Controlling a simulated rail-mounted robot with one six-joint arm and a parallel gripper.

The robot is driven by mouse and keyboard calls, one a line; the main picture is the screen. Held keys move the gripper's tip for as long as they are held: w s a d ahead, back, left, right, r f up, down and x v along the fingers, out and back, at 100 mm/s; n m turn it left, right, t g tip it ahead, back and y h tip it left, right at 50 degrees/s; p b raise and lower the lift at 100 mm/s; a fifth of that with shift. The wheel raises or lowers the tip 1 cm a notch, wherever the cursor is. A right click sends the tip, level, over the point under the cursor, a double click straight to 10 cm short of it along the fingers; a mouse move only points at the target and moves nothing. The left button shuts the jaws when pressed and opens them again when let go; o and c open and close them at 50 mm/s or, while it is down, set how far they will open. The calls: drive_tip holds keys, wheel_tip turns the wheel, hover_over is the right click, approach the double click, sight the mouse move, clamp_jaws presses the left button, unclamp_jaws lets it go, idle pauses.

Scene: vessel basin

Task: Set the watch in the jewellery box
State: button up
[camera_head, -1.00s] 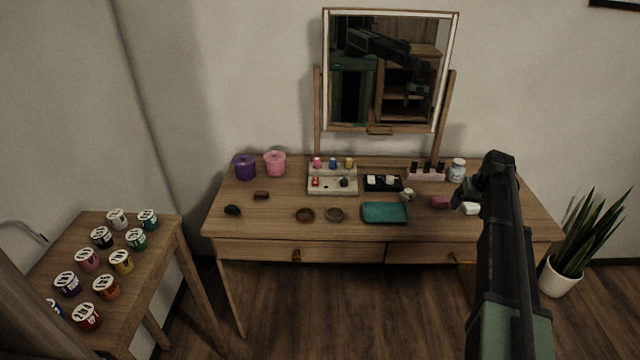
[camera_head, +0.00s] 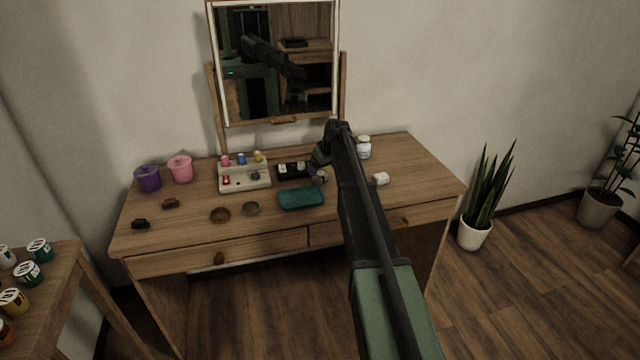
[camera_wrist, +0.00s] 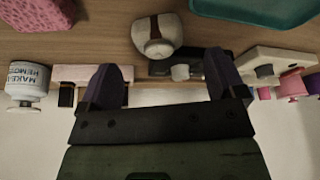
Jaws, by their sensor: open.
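The watch (camera_head: 319,177) appears as a small pale, rounded piece with a brown band on the dressing table. In the wrist view the watch (camera_wrist: 157,36) lies just beyond and between my fingers, apart from them. A low black box (camera_head: 284,175) holding small pale pieces looks like the jewellery box. It sits just left of the watch, and part of it shows behind my right finger in the wrist view (camera_wrist: 161,68). My gripper (camera_wrist: 165,62) is open and empty. In the head view my gripper (camera_head: 326,150) hangs above the back of the table, close to the watch and box.
A pink sponge (camera_wrist: 36,12) shows in the wrist view. The mirror (camera_head: 275,65) rises behind.

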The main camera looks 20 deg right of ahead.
sight(321, 173)
drive_tip(key=b+x, duration=0.4)
drive_tip(key=x, duration=0.1)
drive_tip(key=shift+f, duration=0.2)
drive_tip(key=shift+r, duration=0.25)
drive_tip(key=c, duration=1.1)
drive_tip(key=shift+r, duration=0.1)
wheel_tip(321, 173, up, 20)
drive_tip(key=p, duration=2)
